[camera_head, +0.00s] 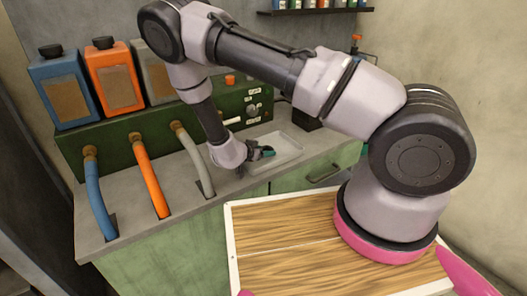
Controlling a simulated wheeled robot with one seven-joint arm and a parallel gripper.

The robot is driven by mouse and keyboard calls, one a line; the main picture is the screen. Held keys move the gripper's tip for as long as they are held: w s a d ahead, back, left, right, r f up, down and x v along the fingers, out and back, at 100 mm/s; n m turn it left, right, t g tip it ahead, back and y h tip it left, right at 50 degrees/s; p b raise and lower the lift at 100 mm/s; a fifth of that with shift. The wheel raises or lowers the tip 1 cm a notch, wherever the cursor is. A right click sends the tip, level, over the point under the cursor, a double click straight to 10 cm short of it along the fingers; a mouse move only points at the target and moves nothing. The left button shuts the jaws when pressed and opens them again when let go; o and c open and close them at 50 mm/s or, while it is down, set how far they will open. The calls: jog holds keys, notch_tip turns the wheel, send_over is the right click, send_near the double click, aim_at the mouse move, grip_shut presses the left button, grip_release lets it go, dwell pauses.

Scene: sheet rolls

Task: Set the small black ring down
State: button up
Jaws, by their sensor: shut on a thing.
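My gripper (263,153) is at the end of my arm, over the left part of a shallow pale tray (289,155) on the grey counter. Its jaws point to the right and are shut on a small dark thing, which I take to be the small black ring. The ring is too small and too hidden by the dark jaws to make out its shape. I cannot tell whether it touches the tray floor. The right part of the tray looks empty.
Blue, orange and grey hoses (194,161) run down left of my gripper. A dark block (307,117) stands behind the tray.

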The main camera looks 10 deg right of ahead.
jog(key=shift+f, duration=0.1)
jog(key=o, duration=1.3)
